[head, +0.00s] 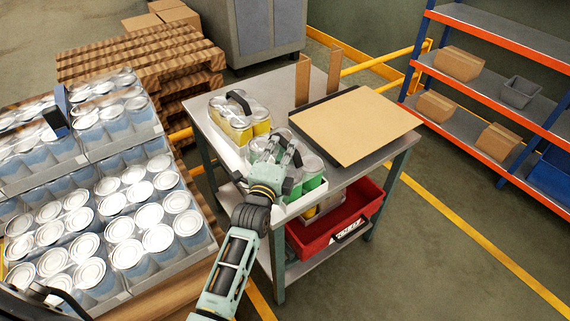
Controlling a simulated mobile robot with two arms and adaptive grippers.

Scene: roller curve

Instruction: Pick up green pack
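The green pack (313,172), a group of silver-topped cans with green sides, stands in a light tray on the work table. The gripper hides the middle of the pack and any handle there. I cannot tell whether the fingers are closed on anything. A yellow pack (236,129) with a black handle stands just behind, to the left.
The work table (205,122) carries a cardboard sheet (357,124) on the right and two upright brown posts behind. A red bin (335,220) sits on its lower shelf. Trays of blue cans (128,255) fill the left. A shelf rack (470,125) stands right; the floor between is clear.

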